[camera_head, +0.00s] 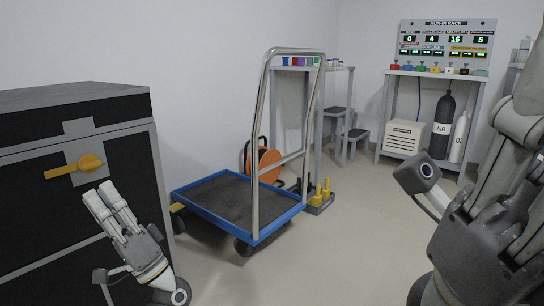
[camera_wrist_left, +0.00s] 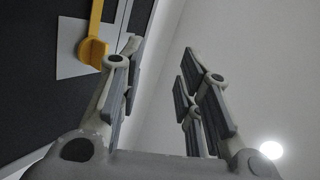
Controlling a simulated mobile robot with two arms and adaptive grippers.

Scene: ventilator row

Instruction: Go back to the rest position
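My left gripper (camera_head: 103,191) is at the lower left of the head view, in front of the dark cabinet (camera_head: 40,220). Its light grey fingers point up, just below and to the right of the cabinet's yellow handle (camera_head: 90,163). In the left wrist view the fingers (camera_wrist_left: 160,70) stand well apart with nothing between them.
A blue-edged platform cart (camera_head: 205,192) with a tall metal handle stands right of the cabinet. Behind it are an orange reel (camera_head: 265,165) and step stools (camera_head: 355,135). A run-in rack (camera_head: 447,50) with gas cylinders (camera_head: 444,125) is at the back right. The middle floor is clear.

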